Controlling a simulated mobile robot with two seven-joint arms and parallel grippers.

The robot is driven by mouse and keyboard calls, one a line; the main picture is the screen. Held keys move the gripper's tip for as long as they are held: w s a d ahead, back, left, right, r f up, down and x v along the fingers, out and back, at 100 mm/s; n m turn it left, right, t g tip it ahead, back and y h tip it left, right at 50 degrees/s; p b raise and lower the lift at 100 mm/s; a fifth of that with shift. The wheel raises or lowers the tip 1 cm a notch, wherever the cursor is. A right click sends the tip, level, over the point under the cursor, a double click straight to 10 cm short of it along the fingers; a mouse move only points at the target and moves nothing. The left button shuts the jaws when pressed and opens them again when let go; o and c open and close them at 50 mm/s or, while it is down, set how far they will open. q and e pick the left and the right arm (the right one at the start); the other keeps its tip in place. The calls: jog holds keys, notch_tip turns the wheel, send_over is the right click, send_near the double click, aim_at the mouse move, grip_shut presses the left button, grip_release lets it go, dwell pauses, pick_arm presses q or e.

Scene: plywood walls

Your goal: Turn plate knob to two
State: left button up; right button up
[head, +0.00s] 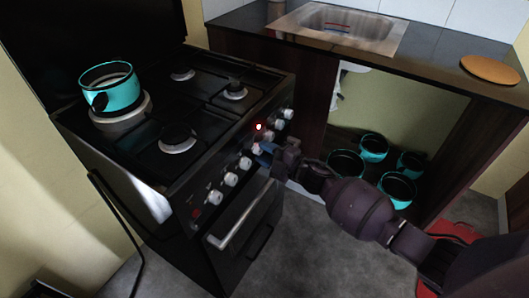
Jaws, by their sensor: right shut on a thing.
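The black stove (195,131) has a row of white knobs (231,179) along its front panel. My right gripper (263,151) reaches in from the right and is shut on a knob (256,149) near the middle of the row. Its fingers partly cover that knob, and I cannot read its setting. A small red light (259,127) glows on the panel just above. A turquoise pot (111,91) with a dark handle stands on a pale round plate (122,113) at the stove's left. My left gripper is not in view.
The oven handle (240,218) sticks out below the knobs. Several turquoise pots (374,147) stand in the open cabinet beside my right arm. A counter with a sink (335,27) and a round wooden board (490,69) lies above. Grey floor (325,255) is clear in front.

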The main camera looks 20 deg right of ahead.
jog(key=n+b, duration=0.1)
jog(key=n, duration=0.3)
jog(key=shift+f+n, duration=0.15)
jog(key=shift+n, duration=0.25)
jog(key=n, duration=0.3)
jog(key=shift+n+b, duration=0.35)
jog(key=shift+n, duration=0.05)
jog(key=shift+n+y+b, duration=0.3)
jog(key=shift+n, duration=1.7)
jog(key=o, duration=0.9)
jog(key=shift+s+d, duration=0.1)
